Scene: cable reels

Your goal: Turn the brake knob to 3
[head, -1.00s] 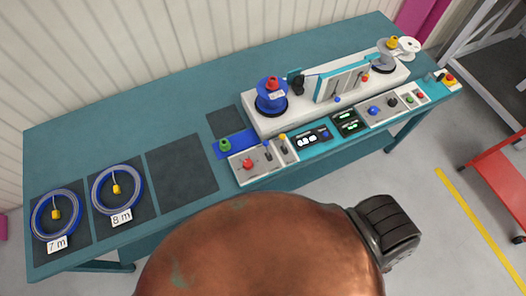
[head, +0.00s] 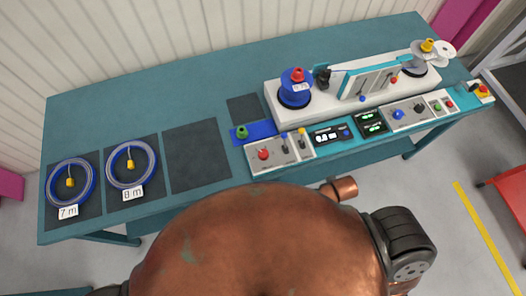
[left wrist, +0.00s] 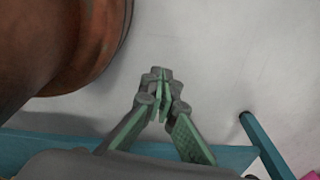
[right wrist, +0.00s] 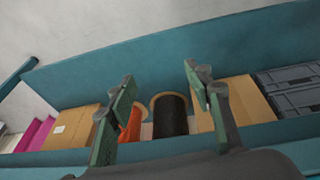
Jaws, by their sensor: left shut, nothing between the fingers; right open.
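In the head view a grey panel (head: 274,165) at the bench front carries a red knob (head: 263,154). Farther right, another grey panel (head: 411,110) carries a blue knob (head: 398,114) and a dark knob (head: 419,107). Labels and scale numbers are too small to read, so I cannot tell which is the brake knob or its setting. My left gripper (left wrist: 163,78) is shut and empty over bare floor in the left wrist view. My right gripper (right wrist: 160,82) is open and empty in the right wrist view. Neither gripper shows in the head view, and neither touches a knob.
The teal bench (head: 215,85) holds a blue reel (head: 294,95), a grey reel (head: 420,64) and two cable coils, labelled 7 m (head: 51,188) and 8 m (head: 108,174). Beneath the right gripper are cardboard boxes (right wrist: 70,130), spools and a grey crate (right wrist: 290,90). A red cart (head: 508,200) stands right.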

